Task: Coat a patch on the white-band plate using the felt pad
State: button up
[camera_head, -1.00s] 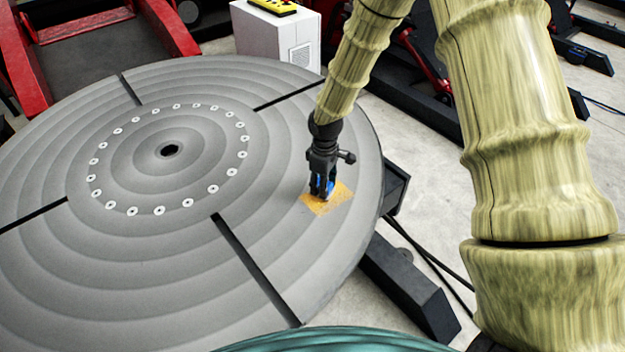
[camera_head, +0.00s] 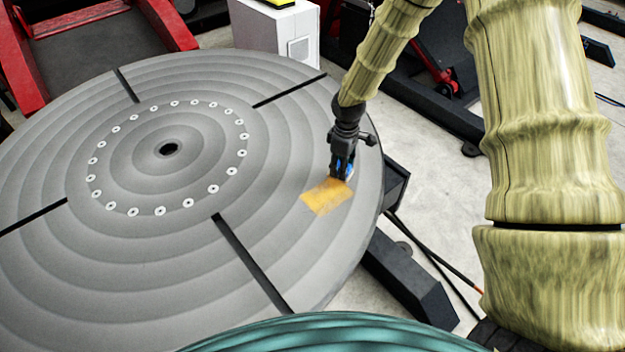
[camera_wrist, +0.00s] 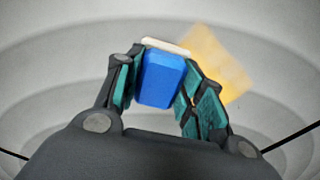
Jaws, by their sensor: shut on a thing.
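The plate (camera_head: 90,265) is a large grey round disc with concentric bands, dark slots and a ring of small white discs. An orange-yellow patch (camera_head: 324,199) lies near its right side and also shows in the wrist view (camera_wrist: 222,75). My gripper (camera_head: 342,172) is shut on the felt pad, a blue block (camera_wrist: 162,78) with a pale felt face (camera_wrist: 166,46) at its far end. The pad is at the patch's upper right edge in the head view, low over the plate. I cannot tell whether the felt touches the surface.
A white cabinet (camera_head: 268,32) stands behind the plate, with red frames (camera_head: 95,50) at the back left. A dark beam (camera_head: 410,285) and cables lie on the floor at the right. The plate's left part is clear. A teal rounded surface shows at the bottom edge.

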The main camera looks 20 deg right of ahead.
jog(key=r, duration=0.1)
jog(key=r+p, duration=0.1)
jog(key=r, duration=0.1)
jog(key=shift+s, duration=0.25)
jog(key=shift+w+r+p, duration=0.1)
jog(key=shift+r+p, duration=0.5)
jog(key=shift+p, duration=0.1)
jog(key=shift+r+p, duration=0.55)
jog(key=shift+r, duration=0.4)
jog(key=shift+f, duration=0.1)
